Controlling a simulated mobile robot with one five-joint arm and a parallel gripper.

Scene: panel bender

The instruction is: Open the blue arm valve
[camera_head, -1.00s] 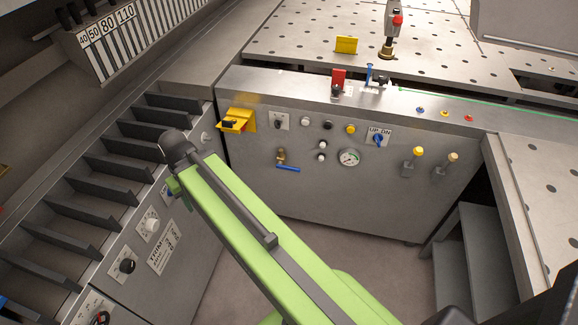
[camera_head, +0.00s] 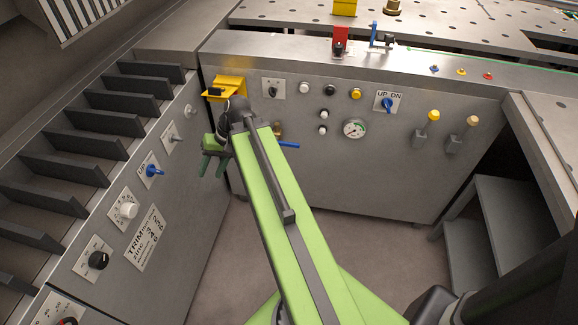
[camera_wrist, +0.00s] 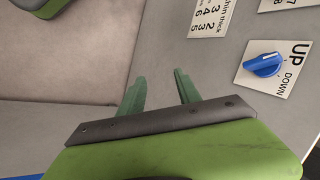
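The blue arm valve has a brass body (camera_head: 277,128) and a blue lever (camera_head: 289,144) on the grey front panel. The lever lies nearly level and points right. My green arm hides the left part of the valve in the head view. My gripper (camera_head: 212,166) hangs left of the valve, in front of the corner where the two panels meet, and points down. In the wrist view my gripper (camera_wrist: 161,90) has its two green fingers apart with nothing between them. The valve does not show in the wrist view.
A yellow bracket (camera_head: 228,84) juts out just above my gripper. A gauge (camera_head: 354,129) and white buttons sit right of the valve. The left panel has a blue UP/DOWN knob (camera_head: 153,170), also in the wrist view (camera_wrist: 264,65). Floor below is clear; steps (camera_head: 490,215) stand right.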

